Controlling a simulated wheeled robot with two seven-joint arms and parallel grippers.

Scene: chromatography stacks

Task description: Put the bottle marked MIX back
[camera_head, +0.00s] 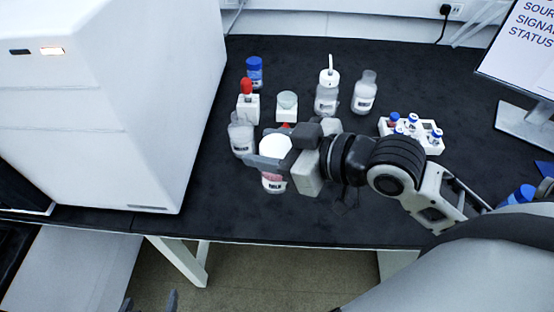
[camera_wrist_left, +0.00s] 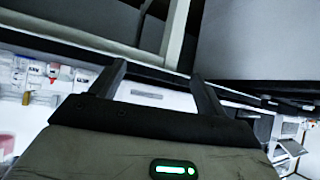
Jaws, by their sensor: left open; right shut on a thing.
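My right gripper (camera_head: 284,166) comes in from the right in the head view. It is shut on a white-capped bottle (camera_head: 274,183) with pinkish contents, near the middle of the black bench. The label on this bottle is too small to read surely, so I cannot tell whether it says MIX. The gripper hides part of it, and I cannot tell whether its base touches the bench. My left gripper (camera_head: 150,302) shows only its fingertips at the bottom edge, below the bench front. In the left wrist view its two fingers (camera_wrist_left: 158,82) are apart with nothing between them.
A clear bottle (camera_head: 241,138) stands just left of the held one. Behind are a red-topped dropper in a white block (camera_head: 248,108), a blue-capped bottle (camera_head: 255,72), a wash bottle (camera_head: 327,95) and another bottle (camera_head: 364,94). A vial rack (camera_head: 425,139) lies right; a white instrument (camera_head: 140,110) left.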

